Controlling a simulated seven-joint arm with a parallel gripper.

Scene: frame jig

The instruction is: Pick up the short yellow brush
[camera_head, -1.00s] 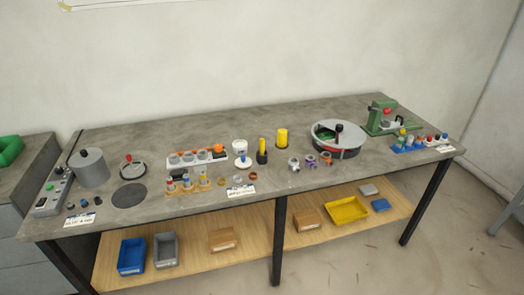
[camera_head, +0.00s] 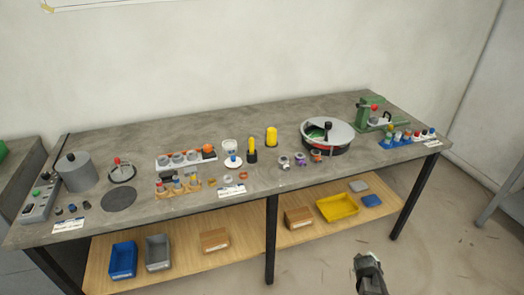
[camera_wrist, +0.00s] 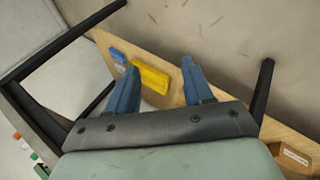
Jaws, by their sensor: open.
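Two upright yellow pieces stand near the middle of the bench in the head view. One is a slim yellow piece with a black lower part (camera_head: 252,150); the other is a thicker yellow cylinder (camera_head: 271,136) just right of it and farther back. I cannot tell for certain which is the short yellow brush. My gripper (camera_head: 367,260) is at the lower right, in front of the bench and far from both. In the wrist view its two blue fingers (camera_wrist: 158,78) are apart with nothing held. Neither yellow piece shows in the wrist view.
A white cup-like item (camera_head: 230,150) stands close left of the yellow pieces. Small ring parts (camera_head: 300,159) and a round grey drum (camera_head: 327,135) are to the right. The lower shelf holds a yellow tray (camera_head: 337,208), which also shows in the wrist view (camera_wrist: 150,77). The bench's back strip is clear.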

